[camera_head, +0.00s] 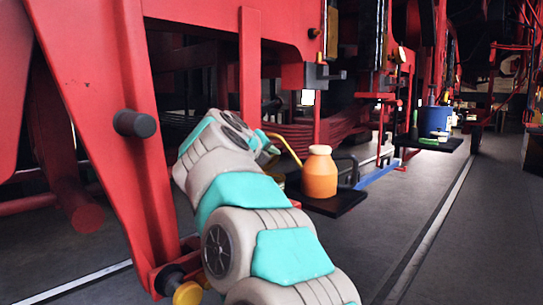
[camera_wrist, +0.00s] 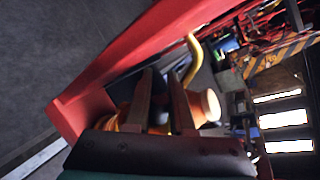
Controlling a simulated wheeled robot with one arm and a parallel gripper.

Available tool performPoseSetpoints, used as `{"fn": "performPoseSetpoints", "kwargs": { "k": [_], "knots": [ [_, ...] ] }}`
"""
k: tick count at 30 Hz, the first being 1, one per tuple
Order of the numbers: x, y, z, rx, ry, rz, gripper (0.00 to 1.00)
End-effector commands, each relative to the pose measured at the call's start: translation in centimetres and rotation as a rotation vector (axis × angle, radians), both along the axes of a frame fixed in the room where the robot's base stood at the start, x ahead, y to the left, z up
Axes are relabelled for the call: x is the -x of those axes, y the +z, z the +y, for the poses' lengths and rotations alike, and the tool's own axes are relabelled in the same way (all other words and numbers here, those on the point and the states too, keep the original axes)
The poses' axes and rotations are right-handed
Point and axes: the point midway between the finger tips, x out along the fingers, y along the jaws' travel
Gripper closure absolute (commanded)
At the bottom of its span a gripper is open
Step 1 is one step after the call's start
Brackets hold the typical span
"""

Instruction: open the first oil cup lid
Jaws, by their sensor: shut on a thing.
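My gripper (camera_wrist: 163,80) shows from behind in the wrist view, its two dark fingers a little apart. A small patch of orange shows between them near their base, but what they hold is not clear. In the head view my own arm hides the gripper. I cannot clearly make out the first oil cup or its lid in either view. An orange oil can (camera_head: 320,174) with a cream top and a curved yellow spout (camera_head: 287,146) stands upright on a dark tray (camera_head: 345,203). The can's cream top (camera_wrist: 210,105) shows right beside the fingers in the wrist view.
Red locomotive framework (camera_head: 130,150) fills the left and top. A dark round peg (camera_head: 134,123) sticks out of it, and a yellow knob (camera_head: 187,293) sits low near my arm. A blue container (camera_head: 433,120) stands on a farther shelf. The grey floor (camera_head: 480,230) at right is clear.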

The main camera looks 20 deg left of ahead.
Motion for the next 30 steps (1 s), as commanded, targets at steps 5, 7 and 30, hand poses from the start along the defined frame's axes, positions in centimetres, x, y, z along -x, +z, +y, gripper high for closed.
{"fn": "performPoseSetpoints", "kwargs": {
  "k": [5,7,30],
  "knots": [
    [-0.05,-0.07,0.26,0.034,0.0,0.015,1.0],
    [-0.07,-0.07,0.29,0.043,0.0,0.018,1.0],
    [-0.09,0.01,0.3,0.058,0.001,0.024,0.58]
  ]
}}
